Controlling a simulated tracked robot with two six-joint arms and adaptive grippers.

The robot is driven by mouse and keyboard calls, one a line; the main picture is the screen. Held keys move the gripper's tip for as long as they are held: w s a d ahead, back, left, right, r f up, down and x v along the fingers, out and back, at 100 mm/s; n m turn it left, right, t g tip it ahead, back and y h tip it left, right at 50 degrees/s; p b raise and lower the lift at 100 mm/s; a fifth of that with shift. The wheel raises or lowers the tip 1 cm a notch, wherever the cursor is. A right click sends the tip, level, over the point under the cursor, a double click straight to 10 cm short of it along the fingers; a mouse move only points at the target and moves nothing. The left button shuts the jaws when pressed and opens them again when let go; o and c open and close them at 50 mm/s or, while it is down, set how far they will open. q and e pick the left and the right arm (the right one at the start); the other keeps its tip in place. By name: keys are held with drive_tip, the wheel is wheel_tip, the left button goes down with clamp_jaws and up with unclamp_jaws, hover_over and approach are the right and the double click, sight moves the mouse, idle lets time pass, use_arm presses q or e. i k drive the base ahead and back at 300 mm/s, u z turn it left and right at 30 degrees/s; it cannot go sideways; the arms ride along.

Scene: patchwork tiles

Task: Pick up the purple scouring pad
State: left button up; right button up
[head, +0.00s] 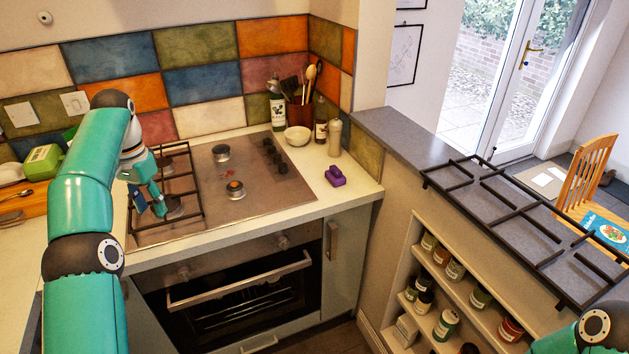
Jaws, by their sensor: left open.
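The purple scouring pad (335,177) lies on the pale worktop to the right of the hob, near the front corner. Nothing touches it. My left gripper (152,208) points down over the left side of the hob, far to the left of the pad. It is open; a small dark blue shape shows beside its fingers, and I cannot tell what it is. My right arm shows only at the bottom right corner, and its gripper is out of view.
A black pan support (178,222) sits on the hob's left side; another (520,218) lies on the grey ledge. A white bowl (298,136), bottles and a utensil pot (300,117) stand behind the pad. Worktop around the pad is clear.

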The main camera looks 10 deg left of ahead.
sight(333, 175)
drive_tip(key=z, duration=0.15)
drive_tip(key=i, duration=0.15)
drive_tip(key=u, duration=1.5)
drive_tip(key=i, duration=1.05)
drive_tip(key=u, duration=1.5)
drive_tip(key=i, duration=0.15)
drive_tip(key=z, duration=4.4)
drive_tip(key=i, duration=0.55)
